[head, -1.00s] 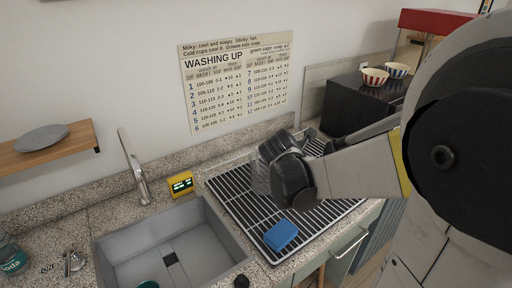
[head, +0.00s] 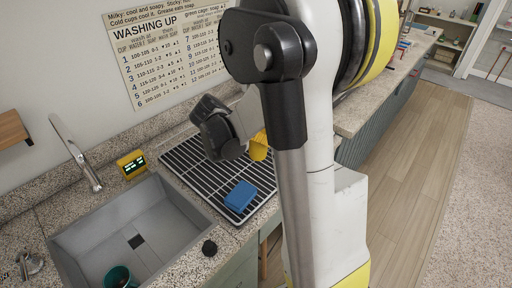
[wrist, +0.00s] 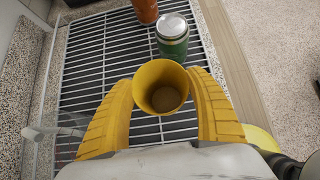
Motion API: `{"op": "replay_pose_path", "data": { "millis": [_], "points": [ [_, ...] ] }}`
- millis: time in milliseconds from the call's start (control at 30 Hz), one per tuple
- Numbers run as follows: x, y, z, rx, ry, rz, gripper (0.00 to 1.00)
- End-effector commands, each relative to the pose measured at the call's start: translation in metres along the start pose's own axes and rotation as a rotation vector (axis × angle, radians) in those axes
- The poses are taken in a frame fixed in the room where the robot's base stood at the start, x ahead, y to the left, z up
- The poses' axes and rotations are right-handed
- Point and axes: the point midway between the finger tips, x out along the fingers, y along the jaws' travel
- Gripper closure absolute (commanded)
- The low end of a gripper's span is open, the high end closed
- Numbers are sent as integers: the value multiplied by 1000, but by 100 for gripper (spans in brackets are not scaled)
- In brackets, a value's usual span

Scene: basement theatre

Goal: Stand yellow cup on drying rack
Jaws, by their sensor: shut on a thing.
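The yellow cup (wrist: 161,88) is between the two yellow fingers of my gripper (wrist: 160,78) in the wrist view. The gripper is shut on it, and the cup's mouth faces the wrist camera. In the head view, the rack (head: 183,158) is on the counter right of the sink. A small yellow part (head: 259,147) shows over its right side; I cannot tell whether it is finger or cup. My arm hides the rack's right end.
A green can (wrist: 172,38) and an orange bottle (wrist: 146,10) stand on the rack. A clear glass (wrist: 48,138) is near the left finger. A blue sponge (head: 240,196) lies at the rack's front. The sink (head: 135,225) holds a dark green cup (head: 118,277).

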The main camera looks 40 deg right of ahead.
Motion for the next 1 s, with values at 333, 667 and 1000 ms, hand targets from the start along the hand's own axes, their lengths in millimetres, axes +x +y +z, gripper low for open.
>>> {"op": "replay_pose_path", "data": {
  "millis": [333,667,1000],
  "points": [
    [28,2,-30,0,0,0,75],
    [30,2,-31,-1,0,0,75],
    [31,2,-33,-1,0,0,14]
  ]
}}
